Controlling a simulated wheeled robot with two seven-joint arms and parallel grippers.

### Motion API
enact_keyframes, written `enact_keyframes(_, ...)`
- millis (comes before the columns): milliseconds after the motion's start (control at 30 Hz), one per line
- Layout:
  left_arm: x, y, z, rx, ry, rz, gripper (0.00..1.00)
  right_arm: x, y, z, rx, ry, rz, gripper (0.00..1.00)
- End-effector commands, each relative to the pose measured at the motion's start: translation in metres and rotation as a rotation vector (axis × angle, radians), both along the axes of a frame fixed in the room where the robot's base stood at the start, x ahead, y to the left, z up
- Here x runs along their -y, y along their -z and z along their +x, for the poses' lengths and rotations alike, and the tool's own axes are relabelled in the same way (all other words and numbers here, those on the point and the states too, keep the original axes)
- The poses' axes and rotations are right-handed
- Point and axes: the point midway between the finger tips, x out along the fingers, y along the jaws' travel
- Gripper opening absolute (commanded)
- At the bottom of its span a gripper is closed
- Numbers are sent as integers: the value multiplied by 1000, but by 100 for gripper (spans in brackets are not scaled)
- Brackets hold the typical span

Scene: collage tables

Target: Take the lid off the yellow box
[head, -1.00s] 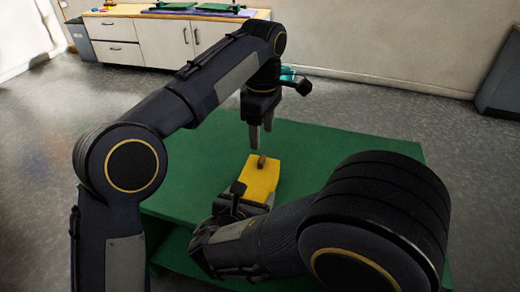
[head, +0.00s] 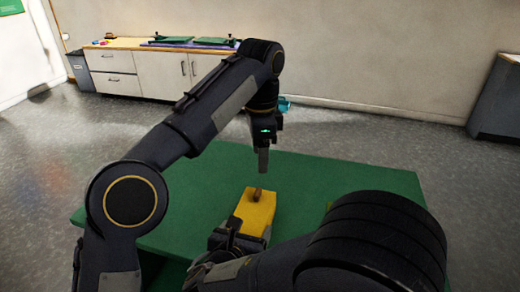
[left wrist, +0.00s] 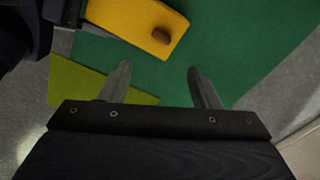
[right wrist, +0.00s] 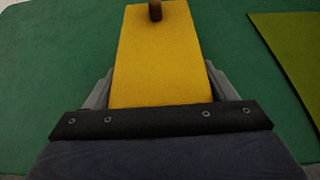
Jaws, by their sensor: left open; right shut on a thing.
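The yellow box (head: 256,212) sits on the green table, with a small brown knob (head: 257,195) on its lid near the far end. In the right wrist view the yellow box (right wrist: 160,60) lies between the fingers of my right gripper (right wrist: 160,92), which is shut on its near end. My left gripper (left wrist: 160,85) is open and empty, fingers pointing down, above and beyond the box in the head view (head: 263,165). The left wrist view shows the box (left wrist: 130,22) and its knob (left wrist: 161,36) apart from the left fingers. The seam between lid and box cannot be made out.
The green table (head: 340,180) has free room around the box. A flat olive-green piece (right wrist: 295,50) lies on it to the right in the right wrist view. A white cabinet (head: 150,70) stands far back against the wall.

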Motion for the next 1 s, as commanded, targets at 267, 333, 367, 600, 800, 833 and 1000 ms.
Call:
enact_keyframes(267, -1, -4, 0, -4, 391, -1, 56, 0, 0, 0, 1, 0, 0, 37)
enact_keyframes(333, -1, -3, 0, -4, 427, 0, 56, 0, 0, 0, 1, 0, 0, 37)
enact_keyframes(367, -1, -2, 0, -4, 436, 0, 56, 0, 0, 0, 1, 0, 0, 37)
enact_keyframes(600, -2, 27, -1, -7, 447, 0, 56, 0, 0, 0, 1, 0, 0, 37)
enact_keyframes(800, -2, 67, 0, -7, 446, 0, 56, 0, 0, 0, 1, 0, 0, 37)
enact_keyframes(833, -1, 72, 0, -6, 446, -1, 56, 0, 0, 0, 1, 0, 0, 37)
enact_keyframes(1000, -1, 98, 0, -6, 445, -2, 56, 0, 0, 0, 1, 0, 0, 37)
